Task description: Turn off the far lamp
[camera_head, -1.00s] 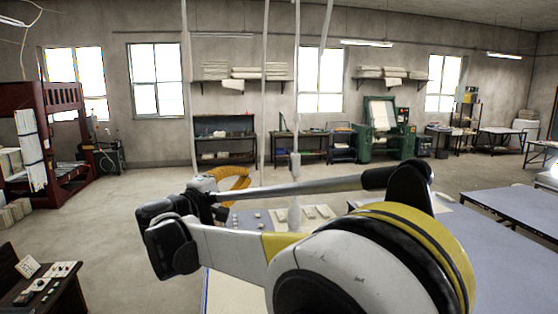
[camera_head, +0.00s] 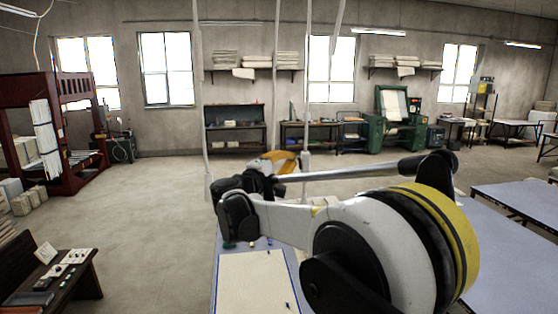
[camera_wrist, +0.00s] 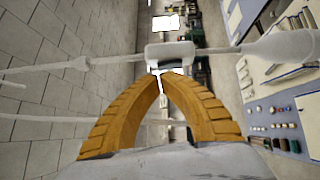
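A larger white bulb-shaped piece (camera_wrist: 285,48) is at right. Which lamp each cord serves is not visible.
A blue-topped table with a cream cloth (camera_head: 252,282) lies below the arm. Another blue table (camera_head: 520,200) is at right. A small dark table (camera_head: 65,280) with devices stands at lower left, and a red frame (camera_head: 75,120) behind it. The floor at left centre is clear.

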